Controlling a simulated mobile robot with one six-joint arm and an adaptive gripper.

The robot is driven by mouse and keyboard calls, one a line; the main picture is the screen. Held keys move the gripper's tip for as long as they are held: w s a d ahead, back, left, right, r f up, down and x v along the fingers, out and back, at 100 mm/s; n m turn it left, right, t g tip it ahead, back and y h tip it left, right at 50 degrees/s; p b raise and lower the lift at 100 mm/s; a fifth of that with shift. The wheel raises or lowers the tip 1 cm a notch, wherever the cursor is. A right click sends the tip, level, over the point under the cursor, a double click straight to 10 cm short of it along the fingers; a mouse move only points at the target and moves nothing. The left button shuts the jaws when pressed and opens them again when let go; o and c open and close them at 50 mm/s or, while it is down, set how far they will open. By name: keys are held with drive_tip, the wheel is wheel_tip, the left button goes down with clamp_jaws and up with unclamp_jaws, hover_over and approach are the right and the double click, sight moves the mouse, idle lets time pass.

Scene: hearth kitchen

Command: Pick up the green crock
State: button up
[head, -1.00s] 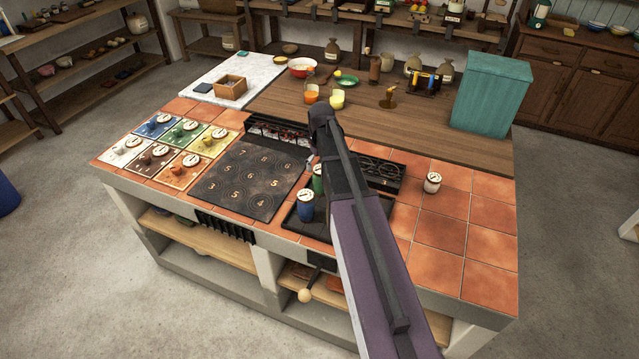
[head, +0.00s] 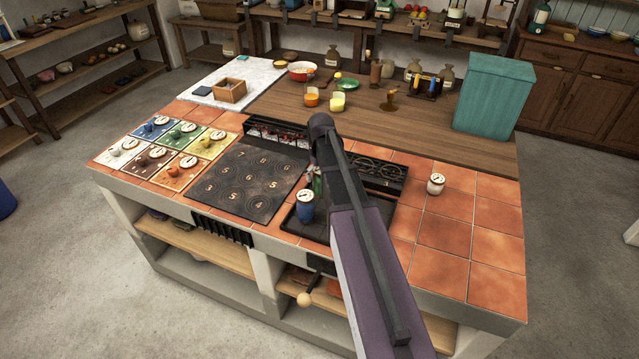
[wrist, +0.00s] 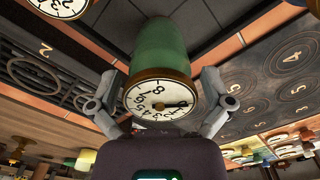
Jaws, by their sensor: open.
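The green crock (wrist: 160,48) fills the middle of the wrist view, with a numbered dial on its brass-rimmed end. My gripper (wrist: 160,98) is open, with one finger on each side of the crock's dial end. I cannot tell whether either finger touches it. In the head view only a sliver of the green crock (head: 318,184) shows beside my arm, which hides most of it and most of the gripper. The crock stands on a black tray (head: 291,222).
A blue crock (head: 305,208) stands close on the same tray. A white crock (head: 435,184) stands on tiles to the right. A numbered black hotplate (head: 248,182) lies left, with coloured dial tiles (head: 183,131) beyond. The right-hand tiles (head: 448,235) are mostly clear.

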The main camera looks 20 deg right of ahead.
drive_tip(key=shift+c, duration=0.2)
drive_tip(key=c, duration=1.2)
drive_tip(key=shift+o, duration=0.2)
drive_tip(key=shift+r, duration=0.1)
wheel_tip(320, 180, up, 10)
drive_tip(key=p, duration=1)
